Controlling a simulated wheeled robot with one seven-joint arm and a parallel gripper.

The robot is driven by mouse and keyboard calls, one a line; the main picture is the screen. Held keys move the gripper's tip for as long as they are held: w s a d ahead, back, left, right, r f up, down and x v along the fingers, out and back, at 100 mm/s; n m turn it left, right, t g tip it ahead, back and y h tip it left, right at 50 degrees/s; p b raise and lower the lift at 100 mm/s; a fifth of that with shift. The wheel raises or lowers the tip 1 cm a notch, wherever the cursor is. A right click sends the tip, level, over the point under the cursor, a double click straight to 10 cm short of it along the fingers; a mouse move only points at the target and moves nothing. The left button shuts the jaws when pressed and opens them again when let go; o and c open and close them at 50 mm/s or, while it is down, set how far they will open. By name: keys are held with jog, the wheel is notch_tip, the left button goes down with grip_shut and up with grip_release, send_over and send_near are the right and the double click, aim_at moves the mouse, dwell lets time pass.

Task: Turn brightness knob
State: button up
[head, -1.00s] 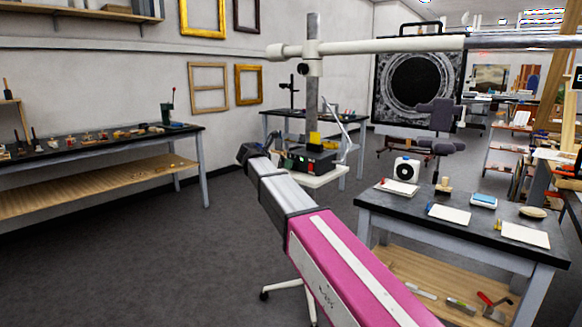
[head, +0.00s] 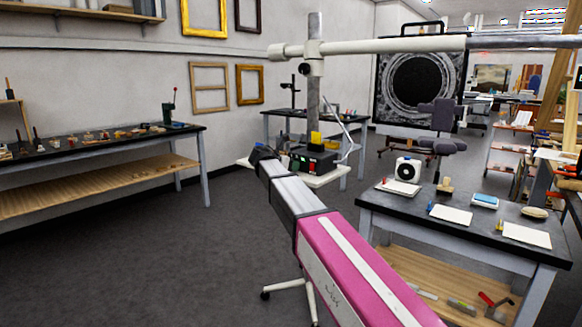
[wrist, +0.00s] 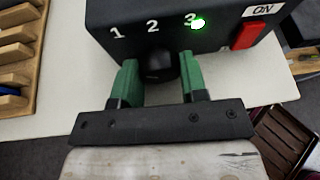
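The control box (wrist: 200,25) is black and carries the white numbers 1, 2 and 3. A green light (wrist: 198,23) glows beside the 3. A round black knob (wrist: 161,67) stands out from its face below the 2. My gripper (wrist: 158,62) has two green fingers, one on each side of the knob, set apart. A gap shows at the left finger; the right finger is very near the knob, and contact cannot be told. In the head view the box (head: 312,158) stands beyond my arm's end (head: 262,154); knob and fingers cannot be made out there.
A red switch (wrist: 244,36) under an ON label is at the box's right. The box stands on a pale tabletop (head: 325,180) with a post and crossbar above. A wooden rack (wrist: 18,55) is at the left, and a workbench (head: 380,208) stands at the right.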

jog(key=shift+d+m+t+y, duration=0.1)
jog(key=shift+m+t+y, duration=0.4)
jog(key=shift+m, duration=0.5)
jog(key=o, duration=0.9)
jog(key=v, duration=1.1)
jog(key=shift+d+r, duration=0.1)
jog(key=shift+r, duration=0.05)
